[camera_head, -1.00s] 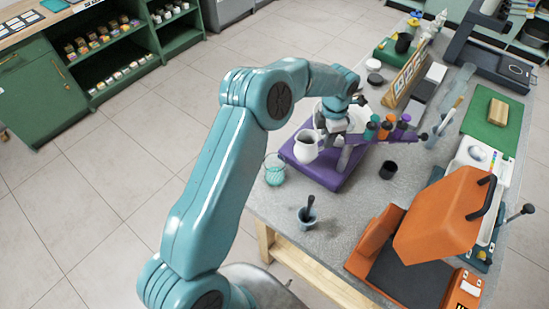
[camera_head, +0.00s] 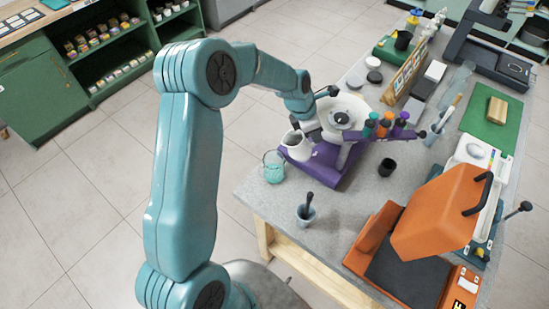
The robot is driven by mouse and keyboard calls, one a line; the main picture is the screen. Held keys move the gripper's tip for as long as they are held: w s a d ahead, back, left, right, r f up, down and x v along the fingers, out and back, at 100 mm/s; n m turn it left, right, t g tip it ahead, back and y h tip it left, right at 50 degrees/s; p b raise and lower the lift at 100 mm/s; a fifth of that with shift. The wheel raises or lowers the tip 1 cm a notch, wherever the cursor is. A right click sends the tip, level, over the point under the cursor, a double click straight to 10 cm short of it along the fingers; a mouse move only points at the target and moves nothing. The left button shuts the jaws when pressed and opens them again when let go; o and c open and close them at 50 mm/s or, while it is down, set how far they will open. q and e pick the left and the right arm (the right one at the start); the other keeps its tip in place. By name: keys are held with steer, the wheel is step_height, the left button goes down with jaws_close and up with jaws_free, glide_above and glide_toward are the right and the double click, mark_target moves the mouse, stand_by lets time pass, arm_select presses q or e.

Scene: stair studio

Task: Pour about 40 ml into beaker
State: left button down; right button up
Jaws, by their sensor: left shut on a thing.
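A white jug (camera_head: 297,149) is at the left edge of the purple-based device. My left gripper (camera_head: 309,130) is shut on the jug and partly hides its right side; it seems to lean slightly left. A small teal see-through beaker (camera_head: 274,173) stands on the grey table near its left edge, just left of and nearer than the jug. The jug and beaker look apart. I cannot tell how much liquid is in either. My right gripper is out of view.
The purple-based device (camera_head: 325,178) with a white round top and coloured caps stands right behind the jug. A mortar with pestle (camera_head: 305,214), a dark cup (camera_head: 387,167) and an orange machine (camera_head: 440,215) stand on the grey table (camera_head: 345,210). Bare tabletop lies between them.

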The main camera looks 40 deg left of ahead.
mark_target(290, 132)
arm_select(q)
steer(key=shift+s+a+r+t+h, duration=0.7)
steer(key=shift+s+a+r+t, duration=0.15)
steer(key=shift+s+a+t, duration=0.25)
steer(key=s+t+h+b, duration=0.1)
steer(key=s+a+t+h+b, duration=0.1)
steer(key=t+b, duration=0.1)
steer(key=s+a+t+h+b, duration=0.1)
steer(key=b, duration=0.1)
steer(key=shift+s+r+t, duration=0.25)
steer(key=shift+t, duration=0.15)
steer(key=shift+s+a+f+t+h+b, duration=0.2)
steer(key=shift+s+t+h+b, duration=0.15)
steer(key=shift+b, duration=0.85)
steer(key=shift+w+d+r, duration=0.1)
steer(key=shift+r, duration=0.05)
steer(key=shift+d, duration=0.1)
